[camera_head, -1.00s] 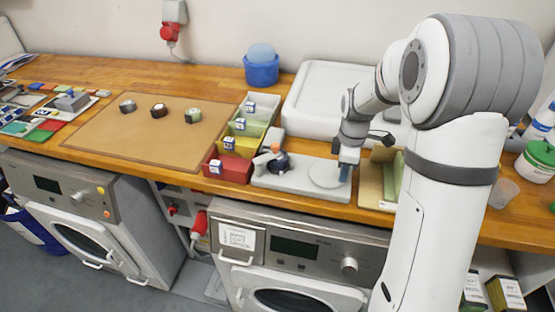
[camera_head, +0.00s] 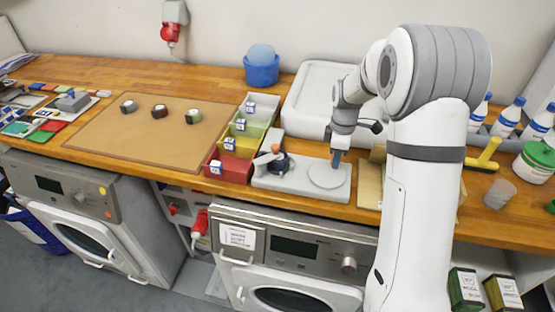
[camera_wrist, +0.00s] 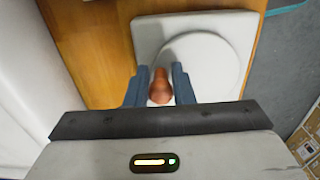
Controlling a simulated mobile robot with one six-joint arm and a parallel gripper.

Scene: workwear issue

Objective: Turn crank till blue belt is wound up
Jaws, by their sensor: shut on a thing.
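The winder is a light grey base (camera_head: 305,185) at the bench's front edge, with a round pale crank disc (camera_head: 326,175) on its right part. A dark blue roll (camera_head: 279,164), apparently the blue belt, sits on its left part beside a small orange-topped piece (camera_head: 275,149). My gripper (camera_head: 336,163) points down over the disc's far side. In the wrist view, its blue fingers (camera_wrist: 159,88) are shut on an orange-brown crank knob (camera_wrist: 160,88) near the rim of the white disc (camera_wrist: 205,62). The belt's free end cannot be made out.
Red, yellow and green bins (camera_head: 230,168) stand just left of the winder. A large white tray (camera_head: 300,105) is behind it and a cardboard box (camera_head: 369,185) to its right. Several rolled belts lie on the brown mat (camera_head: 130,140). Bottles (camera_head: 507,117) stand at the far right.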

